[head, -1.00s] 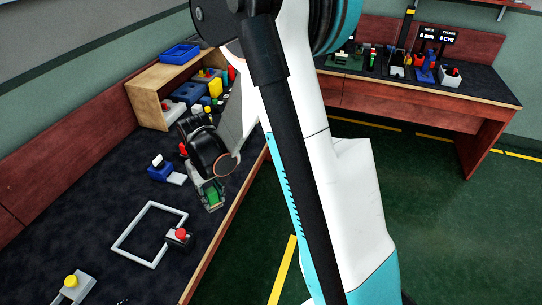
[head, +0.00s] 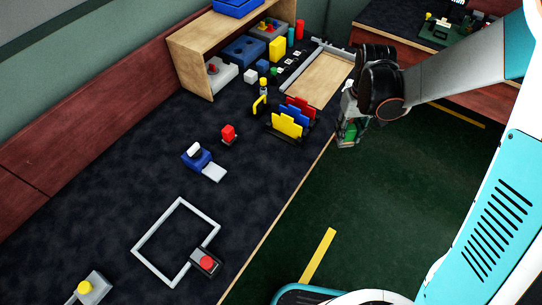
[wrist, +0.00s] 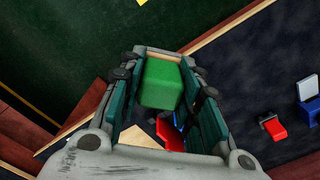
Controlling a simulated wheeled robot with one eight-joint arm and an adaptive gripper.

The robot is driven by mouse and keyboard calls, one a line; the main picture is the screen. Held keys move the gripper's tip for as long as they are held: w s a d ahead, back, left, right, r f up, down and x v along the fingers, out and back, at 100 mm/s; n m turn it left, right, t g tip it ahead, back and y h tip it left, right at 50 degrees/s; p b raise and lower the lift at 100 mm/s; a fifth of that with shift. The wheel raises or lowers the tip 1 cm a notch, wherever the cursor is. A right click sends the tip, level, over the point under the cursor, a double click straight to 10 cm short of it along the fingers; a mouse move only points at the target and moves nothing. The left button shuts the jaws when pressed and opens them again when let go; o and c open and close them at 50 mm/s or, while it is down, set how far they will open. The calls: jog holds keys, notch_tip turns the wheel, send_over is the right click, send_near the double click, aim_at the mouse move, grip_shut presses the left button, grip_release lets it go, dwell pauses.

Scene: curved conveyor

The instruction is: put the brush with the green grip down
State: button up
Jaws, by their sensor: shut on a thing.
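My gripper (head: 347,136) is shut on the brush with the green grip, out over the dark floor just right of the bench edge in the head view. The green grip (head: 351,128) shows as a small patch between the fingers there. In the wrist view the green grip (wrist: 163,84) is a green block end between the two fingers. I cannot make out the bristles. The brush is clear of the bench top.
The long dark bench (head: 120,190) bears a rack of red, blue and yellow plates (head: 290,120) near the gripper. A wooden tray (head: 318,80) lies beyond it. A grey square frame (head: 147,260) and a red button (head: 206,264) lie nearer.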

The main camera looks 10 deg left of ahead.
jog(key=s+a+r+n, duration=0.1)
jog(key=a+r+n, duration=0.15)
jog(key=a, duration=0.55)
jog(key=s+a+r+n+p, duration=0.1)
jog(key=s+a+r+n, duration=0.1)
jog(key=a+n, duration=0.35)
jog(key=s+a+r+n, duration=0.1)
jog(key=a+r+n, duration=0.1)
jog(key=a, duration=0.8)
jog(key=f+b, duration=0.5)
jog(key=f, duration=1.4)
jog(key=shift+d+f+b, duration=0.1)
jog(key=shift+d+b, duration=0.1)
jog(key=shift+b, duration=0.2)
jog(key=o, duration=0.7)
jog(key=shift+f, duration=0.15)
jog(key=o, duration=0.4)
